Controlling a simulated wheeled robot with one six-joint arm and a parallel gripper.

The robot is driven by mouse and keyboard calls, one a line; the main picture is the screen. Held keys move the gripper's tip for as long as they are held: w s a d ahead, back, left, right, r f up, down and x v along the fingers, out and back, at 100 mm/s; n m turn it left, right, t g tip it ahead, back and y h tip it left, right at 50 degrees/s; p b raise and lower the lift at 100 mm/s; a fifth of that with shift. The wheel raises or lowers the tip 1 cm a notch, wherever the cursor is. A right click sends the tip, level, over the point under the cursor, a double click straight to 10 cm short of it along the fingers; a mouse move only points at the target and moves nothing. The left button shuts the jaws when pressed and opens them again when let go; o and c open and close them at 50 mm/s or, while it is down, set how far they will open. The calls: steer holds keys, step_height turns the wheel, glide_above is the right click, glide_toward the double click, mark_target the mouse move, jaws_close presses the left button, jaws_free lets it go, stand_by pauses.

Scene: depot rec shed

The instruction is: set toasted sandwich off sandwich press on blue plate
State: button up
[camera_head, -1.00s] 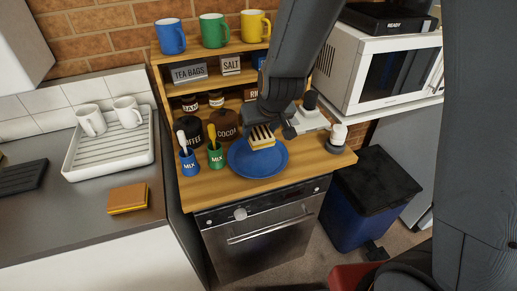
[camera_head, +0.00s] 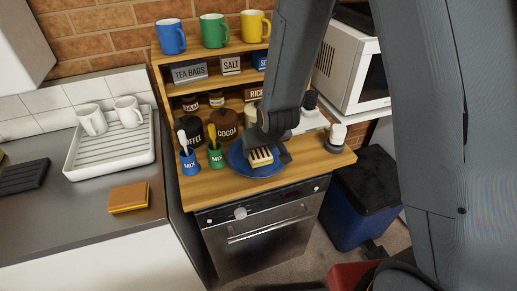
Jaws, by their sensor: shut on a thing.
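The toasted sandwich (camera_head: 261,157), pale with dark grill stripes, is in my gripper (camera_head: 268,150). My gripper is shut on it from above, over the blue plate (camera_head: 243,170). The plate lies on the wooden worktop. The sandwich is low over the plate's middle; I cannot tell whether it touches. My gripper and arm hide part of the plate's back and right side. A black appliance (camera_head: 356,17) on top of the microwave is mostly hidden behind my arm; it may be the sandwich press.
Blue and green MIX pots (camera_head: 189,162) with spoons stand left of the plate, with COFFEE and COCOA jars (camera_head: 224,124) behind. A salt-shaker-like item (camera_head: 336,136) stands at right. A sponge (camera_head: 128,197) and dish rack (camera_head: 110,150) are on the left counter.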

steer(key=shift+f, duration=0.15)
steer(key=o, duration=0.8)
steer(key=shift+r, duration=0.35)
steer(key=v, duration=1.1)
steer(key=s+d+m+g, duration=0.1)
steer(key=s+d, duration=0.2)
steer(key=d, duration=0.1)
steer(key=s+d+r+m+g+h, duration=0.1)
steer(key=s+d, duration=0.3)
steer(key=d, duration=0.1)
steer(key=s+d+r+m+g, duration=0.1)
steer(key=s+d, duration=0.2)
steer(key=d, duration=0.2)
steer(key=shift+s+g+h, duration=0.15)
steer(key=shift+g+h, duration=0.15)
steer(key=shift+g, duration=0.1)
